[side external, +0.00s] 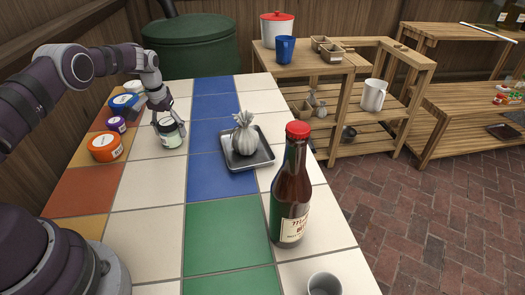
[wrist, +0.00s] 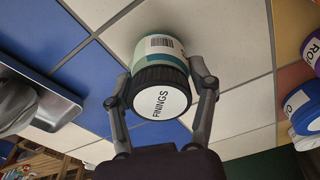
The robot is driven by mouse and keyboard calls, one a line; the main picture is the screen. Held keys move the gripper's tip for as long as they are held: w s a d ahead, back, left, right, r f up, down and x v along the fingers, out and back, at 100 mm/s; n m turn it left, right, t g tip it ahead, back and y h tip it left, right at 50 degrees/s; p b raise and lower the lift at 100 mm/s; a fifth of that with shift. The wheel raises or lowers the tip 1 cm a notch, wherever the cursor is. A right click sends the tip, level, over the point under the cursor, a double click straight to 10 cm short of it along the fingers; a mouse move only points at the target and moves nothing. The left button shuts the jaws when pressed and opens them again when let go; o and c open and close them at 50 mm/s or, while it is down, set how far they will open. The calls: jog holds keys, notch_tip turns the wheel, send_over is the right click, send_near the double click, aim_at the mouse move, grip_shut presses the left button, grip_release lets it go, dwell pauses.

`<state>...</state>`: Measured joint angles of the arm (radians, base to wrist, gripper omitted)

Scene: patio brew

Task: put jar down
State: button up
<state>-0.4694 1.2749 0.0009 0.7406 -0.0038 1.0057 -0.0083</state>
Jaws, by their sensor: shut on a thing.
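The jar (side external: 171,137) has a pale body and a dark lid, and its white lid label reads "FININGS" in the wrist view (wrist: 160,105). My gripper (side external: 168,128) is shut on the jar, with one finger on each side of it; both fingers also show in the wrist view (wrist: 161,84). The jar is upright at the white tiles of the table (side external: 145,235), to the left of the blue tiles. I cannot tell whether its base touches the tiles.
Orange (side external: 105,147), purple (side external: 117,125) and blue (side external: 124,103) tubs stand left of the jar. A grey tray (side external: 264,163) with a tied sack (side external: 244,136) lies to the right. A brown bottle (side external: 290,190) and metal cup (side external: 324,284) stand nearer. White tiles around the jar are clear.

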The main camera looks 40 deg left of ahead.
aim_at(166, 124)
jog(key=o, duration=1.2)
jog(key=r, duration=0.8)
jog(key=s+r, duration=0.1)
jog(key=r, duration=0.3)
jog(key=shift+s+d+r, duration=0.1)
jog(key=shift+d, duration=0.3)
jog(key=s+d+r+m+t, duration=0.25)
jog(key=s+d+r, duration=0.25)
jog(key=d+r, duration=0.4)
jog(key=s+d+f+m+t, duration=0.2)
jog(key=s+d, duration=0.6)
jog(key=s, duration=0.4)
jog(key=shift+m+h, duration=0.3)
jog(key=shift+m, duration=0.25)
